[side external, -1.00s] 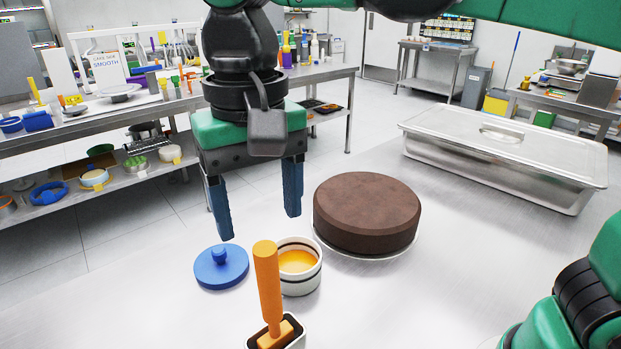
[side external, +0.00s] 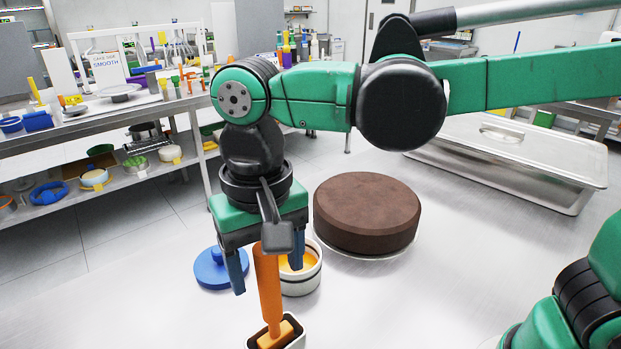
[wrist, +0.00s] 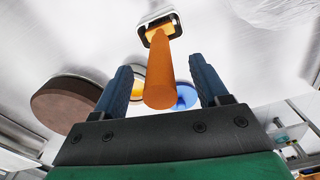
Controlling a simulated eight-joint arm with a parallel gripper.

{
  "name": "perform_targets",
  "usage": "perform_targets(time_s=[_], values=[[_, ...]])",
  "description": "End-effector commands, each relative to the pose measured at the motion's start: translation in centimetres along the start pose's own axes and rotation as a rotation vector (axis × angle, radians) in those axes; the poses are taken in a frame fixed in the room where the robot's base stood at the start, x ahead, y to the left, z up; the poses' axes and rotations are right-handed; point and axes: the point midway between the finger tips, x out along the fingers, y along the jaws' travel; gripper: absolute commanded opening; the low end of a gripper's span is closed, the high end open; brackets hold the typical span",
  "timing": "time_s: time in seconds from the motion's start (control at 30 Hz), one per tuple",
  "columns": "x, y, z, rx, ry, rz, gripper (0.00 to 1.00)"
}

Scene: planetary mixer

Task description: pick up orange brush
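The orange brush (side external: 267,290) stands upright, handle up, in a small white holder (side external: 297,338) at the bottom of the side view. My gripper (side external: 267,278) is open, its blue fingers pointing down to either side of the upper handle in the side view. In the wrist view, the brush handle (wrist: 160,75) lies between the two spread fingers of my gripper (wrist: 164,78), with gaps on both sides. The fingers do not touch it there. The holder (wrist: 157,22) is beyond the fingertips.
A white pot (side external: 302,278) with orange contents stands just behind the brush, and a blue lid (side external: 219,268) lies left of it. A brown cake (side external: 367,210) is behind to the right. A steel lidded pan (side external: 510,160) sits further back.

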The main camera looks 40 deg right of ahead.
Motion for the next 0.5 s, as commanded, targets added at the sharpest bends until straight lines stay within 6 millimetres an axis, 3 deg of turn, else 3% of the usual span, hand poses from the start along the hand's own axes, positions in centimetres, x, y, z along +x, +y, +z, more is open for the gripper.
perform_targets(time_s=[0.03, 0.2, 0.23, 0.5], values=[[-0.01, 0.0, 0.0, 0.0, 0.0, 0.0, 0.54], [-0.02, 0.0, 0.0, 0.0, 0.0, 0.0, 0.05], [-0.02, 0.0, 0.0, 0.0, 0.0, 0.0, 0.0], [-0.04, 0.0, 0.0, 0.0, 0.0, 0.0, 0.0]])
